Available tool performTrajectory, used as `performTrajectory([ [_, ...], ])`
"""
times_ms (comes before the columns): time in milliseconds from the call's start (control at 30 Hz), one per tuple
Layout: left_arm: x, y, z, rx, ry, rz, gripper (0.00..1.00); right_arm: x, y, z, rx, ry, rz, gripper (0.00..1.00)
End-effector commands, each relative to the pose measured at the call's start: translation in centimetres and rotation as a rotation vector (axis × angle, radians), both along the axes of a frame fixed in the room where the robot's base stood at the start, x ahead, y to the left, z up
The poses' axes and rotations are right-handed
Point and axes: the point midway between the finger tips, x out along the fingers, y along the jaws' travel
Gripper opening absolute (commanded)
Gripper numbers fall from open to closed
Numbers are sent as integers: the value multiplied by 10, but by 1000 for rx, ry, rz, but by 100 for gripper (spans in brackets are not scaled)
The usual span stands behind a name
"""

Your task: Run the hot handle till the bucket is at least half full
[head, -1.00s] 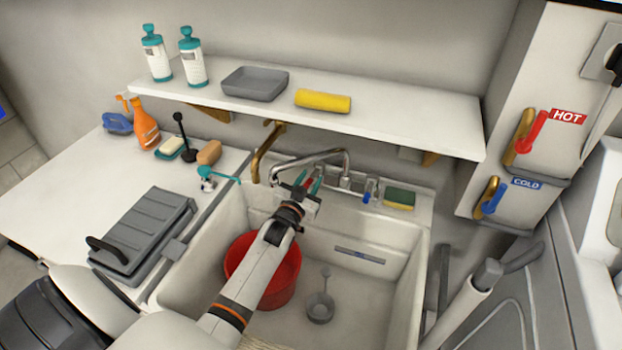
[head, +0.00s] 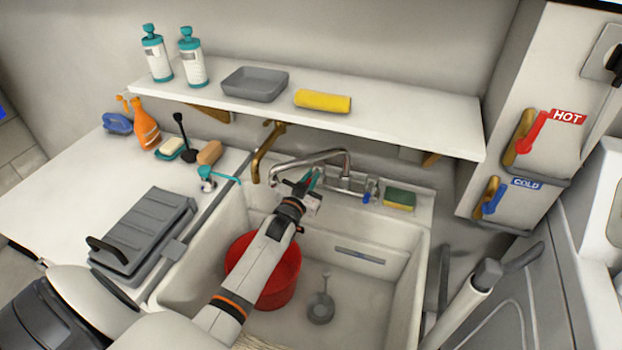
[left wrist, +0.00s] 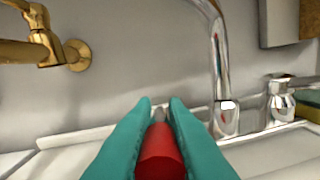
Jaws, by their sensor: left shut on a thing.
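The red bucket (head: 286,284) stands in the white sink, partly hidden behind my left arm; I cannot see its water level. My left gripper (head: 313,181) is at the left side of the chrome faucet (head: 312,155). In the left wrist view its teal fingers are closed around the red hot handle (left wrist: 160,155), which lies between them. The handle is hidden by the gripper in the head view. The blue tap handle (head: 369,192) is on the faucet's right side. No water stream shows. My right gripper is not in view.
A brass tap (head: 262,155) is left of the faucet. A sponge (head: 399,198) sits on the right rim. A shelf (head: 400,118) overhangs behind. Red HOT (head: 530,132) and blue COLD (head: 493,199) levers are on the right cabinet.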

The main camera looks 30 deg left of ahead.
Motion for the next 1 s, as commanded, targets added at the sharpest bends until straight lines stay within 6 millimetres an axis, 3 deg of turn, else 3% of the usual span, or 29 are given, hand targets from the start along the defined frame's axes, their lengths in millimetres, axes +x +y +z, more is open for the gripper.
performTrajectory([
  [400,-1,13,2,5,-3,-168,0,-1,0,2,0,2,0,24],
  [800,-2,13,1,0,-1,-183,0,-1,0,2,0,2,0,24],
  [833,-2,13,1,-1,-2,-182,18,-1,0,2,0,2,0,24],
  [900,-2,13,1,0,-1,-182,29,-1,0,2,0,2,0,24],
  [933,-2,13,1,0,-1,-182,34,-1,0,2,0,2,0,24],
  [1000,-2,13,1,0,0,-181,34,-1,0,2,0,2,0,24],
])
